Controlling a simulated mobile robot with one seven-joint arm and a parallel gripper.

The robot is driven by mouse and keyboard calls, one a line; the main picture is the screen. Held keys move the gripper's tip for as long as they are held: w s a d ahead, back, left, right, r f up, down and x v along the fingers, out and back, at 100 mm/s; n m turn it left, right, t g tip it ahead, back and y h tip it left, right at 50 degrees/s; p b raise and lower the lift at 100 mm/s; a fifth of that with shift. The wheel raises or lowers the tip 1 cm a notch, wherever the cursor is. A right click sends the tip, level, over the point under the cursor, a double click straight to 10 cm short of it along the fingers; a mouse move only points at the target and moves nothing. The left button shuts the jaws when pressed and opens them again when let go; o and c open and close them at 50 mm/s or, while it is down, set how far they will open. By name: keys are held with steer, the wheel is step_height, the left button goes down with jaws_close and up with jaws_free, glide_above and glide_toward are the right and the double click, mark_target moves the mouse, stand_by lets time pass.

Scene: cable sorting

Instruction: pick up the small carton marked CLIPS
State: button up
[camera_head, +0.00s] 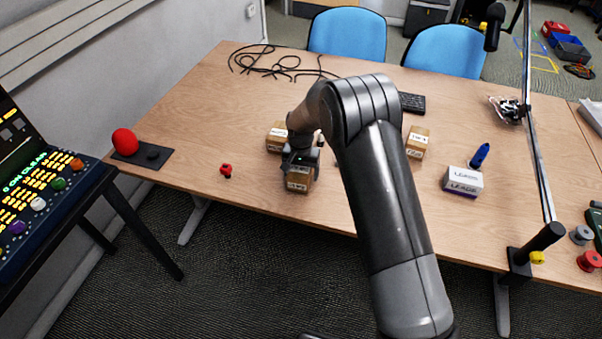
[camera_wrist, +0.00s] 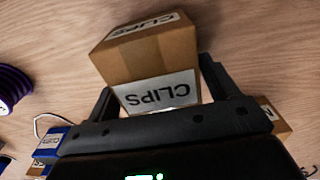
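The small CLIPS carton, brown with white labels, shows large in the wrist view (camera_wrist: 150,55). In the head view, a small brown carton (camera_head: 298,181) sits at the table's front edge, directly below my gripper (camera_head: 301,160); its label is too small to read. In the wrist view, my gripper's two dark fingers (camera_wrist: 157,92) stand on either side of the carton's near end, close to its sides. The carton is turned a little against the fingers. Whether the fingers touch it cannot be told.
Another brown carton (camera_head: 277,137) stands just behind my gripper, and one (camera_head: 417,142) stands to the right. A white LEADS box (camera_head: 462,181) is farther right. A small red item (camera_head: 226,170) lies left. Black cables (camera_head: 275,63) lie at the back. My arm hides the table's middle.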

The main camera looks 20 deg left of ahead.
steer(key=c, duration=0.9)
